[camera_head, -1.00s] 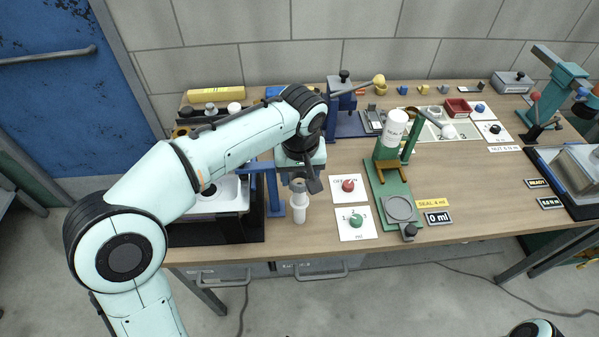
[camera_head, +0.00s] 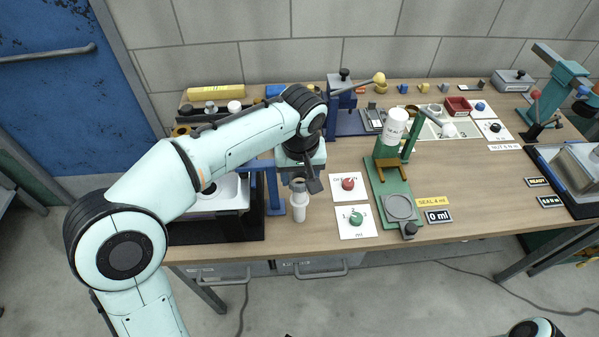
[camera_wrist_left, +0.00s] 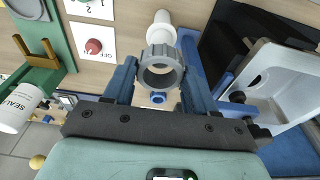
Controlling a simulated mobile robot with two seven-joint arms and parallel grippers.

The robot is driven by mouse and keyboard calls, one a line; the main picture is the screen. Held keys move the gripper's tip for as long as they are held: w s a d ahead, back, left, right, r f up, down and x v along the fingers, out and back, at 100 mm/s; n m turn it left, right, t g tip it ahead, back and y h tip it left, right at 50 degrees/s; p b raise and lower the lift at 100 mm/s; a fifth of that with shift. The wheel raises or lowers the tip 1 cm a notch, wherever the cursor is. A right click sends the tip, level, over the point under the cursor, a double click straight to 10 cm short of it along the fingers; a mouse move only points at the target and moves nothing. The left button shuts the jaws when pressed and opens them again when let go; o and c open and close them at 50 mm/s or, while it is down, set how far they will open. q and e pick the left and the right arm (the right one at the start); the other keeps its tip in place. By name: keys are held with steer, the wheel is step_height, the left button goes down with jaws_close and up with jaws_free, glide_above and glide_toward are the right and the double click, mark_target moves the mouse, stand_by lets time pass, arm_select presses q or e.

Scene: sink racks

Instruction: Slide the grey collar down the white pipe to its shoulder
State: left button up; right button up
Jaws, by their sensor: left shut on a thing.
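The grey collar (camera_wrist_left: 161,70) is a ridged ring between the two fingers of my left gripper (camera_wrist_left: 157,88) in the left wrist view. The gripper is shut on it. In the head view the collar (camera_head: 298,185) sits at the upper end of the white pipe (camera_head: 300,205), and my left gripper (camera_head: 301,178) reaches it from above, partly hiding it. The white pipe (camera_wrist_left: 161,30) extends beyond the collar in the wrist view. The collar's opening faces the wrist camera. I cannot tell how far the pipe enters it. My right gripper is out of view.
A blue stand (camera_head: 274,190) and a black-framed sink (camera_head: 222,195) are left of the pipe. Cards with a red button (camera_head: 348,184) and a green button (camera_head: 356,218) lie to its right. Beyond them is a green dispenser stand (camera_head: 394,190). The table's front edge is close.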

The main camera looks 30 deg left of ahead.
arm_select(q)
steer(key=shift+f+b, duration=2.1)
steer(key=shift+f, duration=0.95)
steer(key=o, duration=1.1)
steer(key=r+p, duration=0.1)
steer(key=r, duration=0.3)
steer(key=s+r+p, duration=0.1)
steer(key=r, duration=0.4)
steer(key=d+r+p, duration=0.1)
steer(key=r, duration=0.3)
steer(key=shift+s+r, duration=0.15)
steer(key=shift+s, duration=0.2)
